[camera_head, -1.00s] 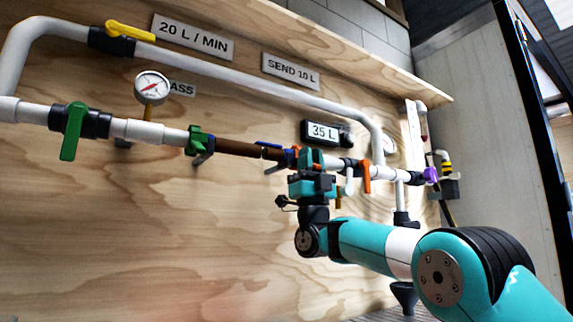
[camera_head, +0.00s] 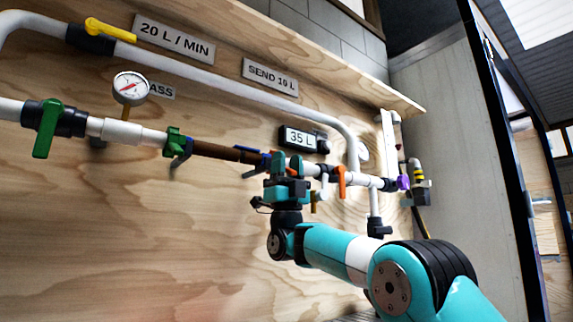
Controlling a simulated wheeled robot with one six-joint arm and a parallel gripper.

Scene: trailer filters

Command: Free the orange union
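The orange union shows only as a small orange patch (camera_head: 269,155) on the pipe, between a dark blue fitting and my gripper. Most of it is hidden behind the gripper. My gripper (camera_head: 287,164) is up at the pipe, its teal fingers over the line just at the right of the orange patch. I cannot tell whether the fingers are closed on the union or only around it. The brown filter section (camera_head: 215,151) lies in line to the left, with a green union (camera_head: 175,142) at its far end.
An orange valve handle (camera_head: 341,182) and a purple fitting (camera_head: 403,182) sit on the line to the right. A green valve handle (camera_head: 47,130), pressure gauge (camera_head: 130,88) and yellow handle (camera_head: 110,30) are at left. The plywood below the pipe is clear.

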